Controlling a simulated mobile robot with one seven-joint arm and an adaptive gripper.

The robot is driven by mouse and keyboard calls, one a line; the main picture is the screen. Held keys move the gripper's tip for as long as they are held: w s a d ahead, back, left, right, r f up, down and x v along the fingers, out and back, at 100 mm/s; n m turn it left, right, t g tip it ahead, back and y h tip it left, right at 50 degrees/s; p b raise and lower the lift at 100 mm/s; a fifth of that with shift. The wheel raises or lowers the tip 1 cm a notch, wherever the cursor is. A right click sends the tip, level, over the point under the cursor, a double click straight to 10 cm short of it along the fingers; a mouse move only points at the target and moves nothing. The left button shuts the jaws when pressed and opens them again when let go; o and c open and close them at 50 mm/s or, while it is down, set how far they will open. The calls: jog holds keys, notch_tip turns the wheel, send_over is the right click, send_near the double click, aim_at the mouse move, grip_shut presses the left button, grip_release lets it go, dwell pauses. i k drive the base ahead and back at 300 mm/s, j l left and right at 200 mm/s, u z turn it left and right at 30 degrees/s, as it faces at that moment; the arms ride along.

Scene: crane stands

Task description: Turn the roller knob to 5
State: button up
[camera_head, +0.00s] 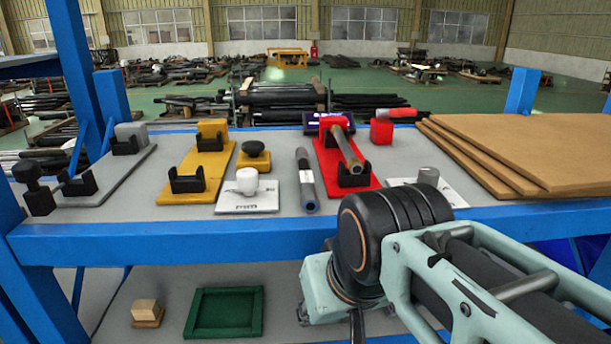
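Two knobs on white plates stand on the grey shelf top. A white knob (246,181) sits on a labelled plate (252,203) left of centre. A grey knob (428,177) sits on another plate (452,196) at the right, partly hidden by my arm. I cannot tell from the labels which one is the roller knob, nor read either setting. My arm reaches in from the lower right, in front of the shelf edge. Its fingers are not visible, so I cannot see whether they hold anything.
A red cradle (361,182) bears a metal rod, and a loose dark rod (306,177) lies beside it. Yellow (195,170) and grey (103,170) cradles stand left. Brown boards (530,145) are stacked right. A green tray (225,312) lies on the lower shelf. A blue beam (200,242) edges the top.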

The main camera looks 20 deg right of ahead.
aim_at(429, 174)
jog(key=k+l+u, duration=0.1)
jog(key=k+l, duration=0.2)
jog(key=l, duration=0.25)
jog(key=k+l+u, duration=0.1)
jog(key=k+l, duration=0.25)
jog(key=l, duration=0.15)
jog(key=k+u, duration=0.3)
jog(key=k+j+u, duration=0.1)
jog(key=k+u, duration=0.15)
jog(key=k, duration=0.2)
jog(key=i+l+z, duration=0.1)
jog(key=i+z, duration=0.45)
jog(key=i, duration=0.15)
